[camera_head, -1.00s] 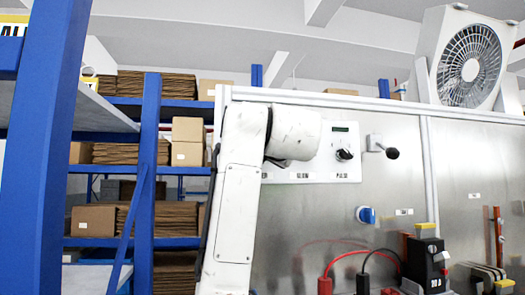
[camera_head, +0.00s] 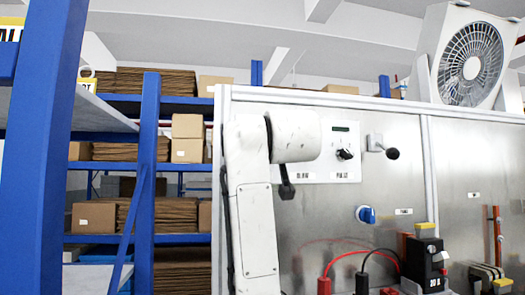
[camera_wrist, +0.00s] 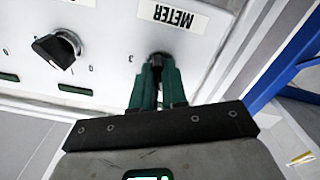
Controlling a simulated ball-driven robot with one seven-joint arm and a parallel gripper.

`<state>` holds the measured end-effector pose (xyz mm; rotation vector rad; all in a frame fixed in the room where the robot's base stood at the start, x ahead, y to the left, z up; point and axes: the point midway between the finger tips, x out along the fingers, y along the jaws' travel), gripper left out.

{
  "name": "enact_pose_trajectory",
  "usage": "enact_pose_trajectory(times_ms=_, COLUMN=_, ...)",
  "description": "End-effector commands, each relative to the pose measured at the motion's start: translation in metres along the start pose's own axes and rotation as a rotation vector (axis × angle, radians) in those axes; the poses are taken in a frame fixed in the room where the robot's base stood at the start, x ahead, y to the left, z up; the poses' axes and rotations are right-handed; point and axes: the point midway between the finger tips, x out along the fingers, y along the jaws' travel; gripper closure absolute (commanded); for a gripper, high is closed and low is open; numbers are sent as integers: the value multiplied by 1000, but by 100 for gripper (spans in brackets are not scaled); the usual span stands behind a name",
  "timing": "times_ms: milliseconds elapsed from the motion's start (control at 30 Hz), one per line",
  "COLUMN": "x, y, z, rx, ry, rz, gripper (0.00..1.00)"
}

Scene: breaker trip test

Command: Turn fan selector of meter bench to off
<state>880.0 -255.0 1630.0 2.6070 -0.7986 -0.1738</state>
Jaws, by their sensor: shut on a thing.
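In the wrist view my gripper (camera_wrist: 157,88) has its green fingers shut on a small dark knob (camera_wrist: 158,60) on the white meter bench panel (camera_wrist: 112,25). The fingers hide most of this knob, so its pointer setting cannot be read. I see no label naming it the fan selector. Small markings show on its left, and an upside-down METER sign (camera_wrist: 172,15) is just beyond it. A second black knob (camera_wrist: 57,48) is to its left. In the head view the panel (camera_head: 372,148) is partly behind my arm, with a display and a black knob (camera_head: 345,154) visible.
A black-balled lever (camera_head: 390,153) sticks out right of the panel. A blue knob (camera_head: 366,214) is below it. Red and black cables (camera_head: 343,256) and a black device (camera_head: 428,262) stand lower right. A white fan (camera_head: 470,62) is on top; blue shelving (camera_head: 150,150) is left.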

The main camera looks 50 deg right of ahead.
Motion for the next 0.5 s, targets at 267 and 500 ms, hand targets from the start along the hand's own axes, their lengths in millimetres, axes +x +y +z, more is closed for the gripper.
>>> enact_pose_trajectory(times_ms=267, x=0, y=0, z=1, rx=-210, ry=-4, rz=-1, gripper=100)
enact_pose_trajectory(times_ms=500, x=0, y=-1, z=1, rx=-321, ry=-3, rz=-2, gripper=100)
